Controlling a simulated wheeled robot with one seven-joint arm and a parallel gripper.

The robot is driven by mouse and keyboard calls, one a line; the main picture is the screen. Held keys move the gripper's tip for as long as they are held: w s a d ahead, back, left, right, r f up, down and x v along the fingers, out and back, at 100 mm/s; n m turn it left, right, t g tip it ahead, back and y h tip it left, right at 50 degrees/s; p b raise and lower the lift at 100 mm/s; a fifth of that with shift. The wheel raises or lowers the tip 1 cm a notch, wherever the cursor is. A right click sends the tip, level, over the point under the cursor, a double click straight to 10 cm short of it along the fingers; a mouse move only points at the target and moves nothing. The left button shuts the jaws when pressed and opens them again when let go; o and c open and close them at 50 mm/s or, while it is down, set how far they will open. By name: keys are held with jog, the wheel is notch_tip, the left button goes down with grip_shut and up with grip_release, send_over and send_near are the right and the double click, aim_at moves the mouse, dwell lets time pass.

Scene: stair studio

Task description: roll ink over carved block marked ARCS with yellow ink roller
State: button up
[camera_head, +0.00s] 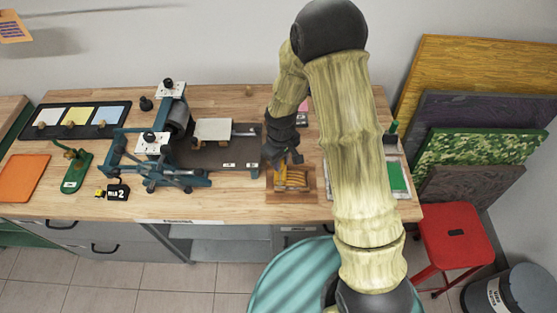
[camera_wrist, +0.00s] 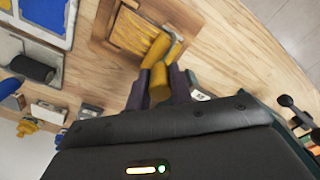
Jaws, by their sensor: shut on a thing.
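My gripper (camera_head: 290,157) is at the front middle of the workbench, over a carved block (camera_head: 293,180). In the wrist view its dark fingers (camera_wrist: 159,84) are shut on a yellow part, which looks like the handle of the yellow ink roller (camera_wrist: 160,80). More yellow, likely the roller's drum, lies just beyond the fingertips at the block's edge. Whether the drum touches the block I cannot tell. No ARCS marking is readable.
A blue-framed press (camera_head: 160,150) with a dark bed stands left of the block. Ink pads (camera_head: 80,117) lie in a black tray at far left, near an orange sheet (camera_head: 23,177). A green plate (camera_head: 397,177) is at the right. A red stool (camera_head: 455,235) stands off the bench.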

jog(key=shift+d, duration=0.6)
jog(key=shift+d, duration=0.9)
jog(key=shift+s+d, duration=0.1)
jog(key=shift+d, duration=0.95)
